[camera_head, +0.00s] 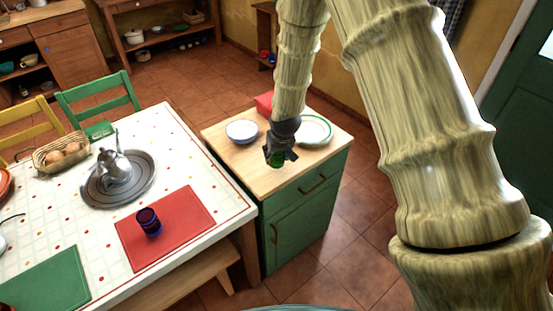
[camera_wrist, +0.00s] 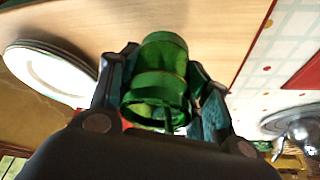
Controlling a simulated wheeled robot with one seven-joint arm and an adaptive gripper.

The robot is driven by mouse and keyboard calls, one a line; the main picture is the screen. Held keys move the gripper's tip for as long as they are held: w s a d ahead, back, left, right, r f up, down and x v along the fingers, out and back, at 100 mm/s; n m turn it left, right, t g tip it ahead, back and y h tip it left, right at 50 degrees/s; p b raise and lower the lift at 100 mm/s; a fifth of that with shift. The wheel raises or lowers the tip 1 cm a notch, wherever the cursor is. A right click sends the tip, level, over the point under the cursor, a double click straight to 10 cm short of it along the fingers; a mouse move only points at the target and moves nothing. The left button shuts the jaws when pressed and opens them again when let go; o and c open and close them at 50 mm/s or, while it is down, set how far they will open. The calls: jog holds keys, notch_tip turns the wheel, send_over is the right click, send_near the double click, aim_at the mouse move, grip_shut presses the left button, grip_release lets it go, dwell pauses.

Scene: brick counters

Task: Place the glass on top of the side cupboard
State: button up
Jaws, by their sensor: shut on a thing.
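My gripper (camera_head: 276,158) is shut on a green glass (camera_wrist: 160,82), which sits between its two fingers in the wrist view. In the head view the glass (camera_head: 277,160) is a small green shape, mostly covered by the gripper. The side cupboard (camera_head: 300,214) is green with a light wooden top, and stands right of the dining table. The gripper and glass are over the cupboard top, between a white bowl (camera_head: 242,132) and a white plate with a green rim (camera_head: 314,130). I cannot tell whether the glass touches the wood.
A red object (camera_head: 265,104) is at the back of the cupboard top. The front part of the top is clear. The dining table (camera_head: 84,223) at left holds a blue cup (camera_head: 149,222) on a red mat (camera_head: 190,215) and a metal pot (camera_head: 114,167) on a tray.

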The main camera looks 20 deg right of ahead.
aim_at(277, 161)
jog(key=shift+f+p, duration=0.75)
jog(key=shift+f, duration=0.9)
jog(key=shift+f, duration=0.1)
jog(key=o, duration=1.1)
jog(key=shift+c, duration=0.2)
